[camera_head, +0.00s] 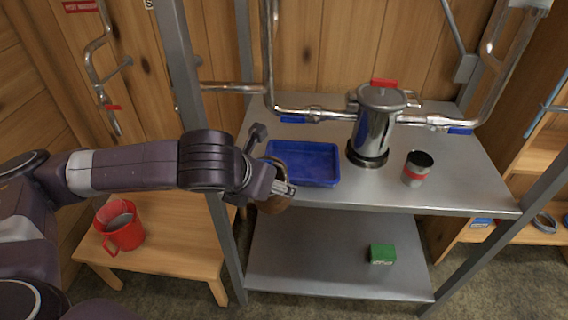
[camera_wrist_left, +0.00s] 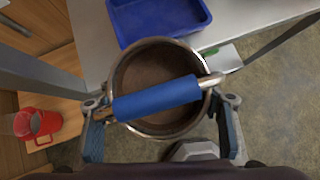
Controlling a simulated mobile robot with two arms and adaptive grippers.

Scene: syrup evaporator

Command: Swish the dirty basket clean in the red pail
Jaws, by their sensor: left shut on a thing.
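My left gripper (camera_wrist_left: 165,105) is shut on the blue handle bar of the dirty basket (camera_wrist_left: 150,72), a round metal-rimmed cup with a brown inside. The red pail (camera_head: 124,232) stands on a low wooden bench at the lower left, with something grey inside. The pail also shows at the left of the left wrist view (camera_wrist_left: 38,124), apart from the basket. My right gripper is not in view.
A blue tray (camera_head: 312,164) lies on the upper metal shelf (camera_head: 450,180) beside my left gripper. A steel canister (camera_head: 376,125) and a red-banded metal cup (camera_head: 417,168) stand to its right. A green box (camera_head: 382,254) sits on the lower shelf. A shelf post (camera_head: 222,235) stands between basket and pail.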

